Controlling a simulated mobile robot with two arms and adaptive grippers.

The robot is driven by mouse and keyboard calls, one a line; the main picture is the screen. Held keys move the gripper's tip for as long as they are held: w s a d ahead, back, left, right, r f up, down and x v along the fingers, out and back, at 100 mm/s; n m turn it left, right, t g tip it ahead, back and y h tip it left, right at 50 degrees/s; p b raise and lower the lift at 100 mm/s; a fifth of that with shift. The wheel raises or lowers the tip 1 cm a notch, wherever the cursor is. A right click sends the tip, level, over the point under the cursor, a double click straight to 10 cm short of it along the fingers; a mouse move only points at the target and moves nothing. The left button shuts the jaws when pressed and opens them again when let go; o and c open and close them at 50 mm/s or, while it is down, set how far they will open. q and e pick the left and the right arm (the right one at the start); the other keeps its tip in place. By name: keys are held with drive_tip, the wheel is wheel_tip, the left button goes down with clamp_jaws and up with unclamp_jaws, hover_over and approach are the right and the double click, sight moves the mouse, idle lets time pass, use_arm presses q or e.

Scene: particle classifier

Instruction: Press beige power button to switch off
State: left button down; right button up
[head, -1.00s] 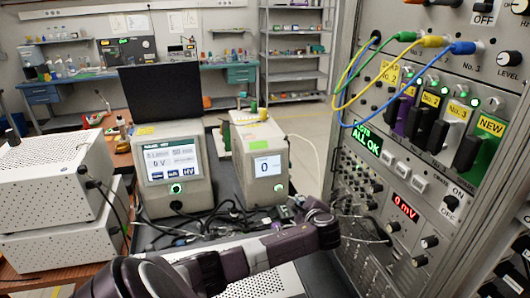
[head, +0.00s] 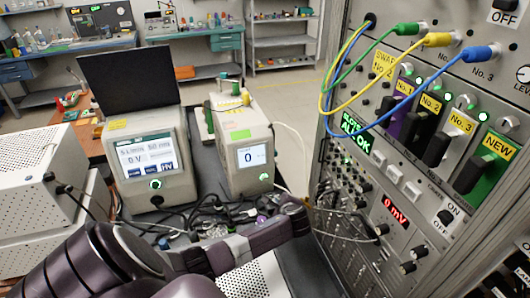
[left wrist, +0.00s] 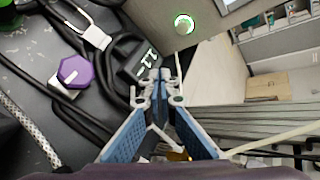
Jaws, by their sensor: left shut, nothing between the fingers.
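Two beige instruments stand side by side in the head view. The left instrument (head: 128,187) has a screen reading 0 V and a round button (head: 155,184) with a green lit ring. The right instrument (head: 232,185) has a screen reading 0 and a smaller round button (head: 264,177). My left gripper (left wrist: 165,88) is shut and empty. In the left wrist view, a beige button with a green ring (left wrist: 184,23) shows above and right of the fingertips, apart from them. In the head view my left arm reaches in front of both instruments; its fingers are not clearly visible. My right gripper is not visible.
Black cables (head: 180,222) and small connectors clutter the bench before the instruments. A purple knob (left wrist: 75,72) lies left of my fingers. A grey rack (head: 350,195) with cables and switches stands close on the right. Perforated white boxes (head: 45,160) stand on the left.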

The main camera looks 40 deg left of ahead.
sight(265, 178)
use_arm(q)
drive_tip(key=shift+s+a+f, duration=0.1)
drive_tip(key=shift+s+f, duration=0.4)
drive_tip(key=shift+f, duration=0.35)
drive_tip(key=w+a+b, duration=0.1)
drive_tip(key=a, duration=0.1)
drive_tip(key=w+a+b, duration=0.1)
drive_tip(key=a+b, duration=0.1)
drive_tip(key=w+a+b, duration=0.1)
drive_tip(key=a, duration=0.1)
drive_tip(key=shift+w+a, duration=0.15)
drive_tip(key=shift+w, duration=0.05)
drive_tip(key=shift+w+a+r+b, duration=0.3)
drive_tip(key=shift+w+a+b, duration=0.2)
drive_tip(key=shift+a, duration=0.25)
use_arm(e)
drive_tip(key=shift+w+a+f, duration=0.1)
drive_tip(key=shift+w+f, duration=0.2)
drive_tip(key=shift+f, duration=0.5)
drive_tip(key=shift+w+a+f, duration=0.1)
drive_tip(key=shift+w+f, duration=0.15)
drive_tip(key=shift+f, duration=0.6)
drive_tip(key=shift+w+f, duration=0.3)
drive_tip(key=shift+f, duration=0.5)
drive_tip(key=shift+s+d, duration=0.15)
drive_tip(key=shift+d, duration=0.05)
use_arm(q)
drive_tip(key=shift+w+a, duration=0.2)
drive_tip(key=shift+a, duration=0.15)
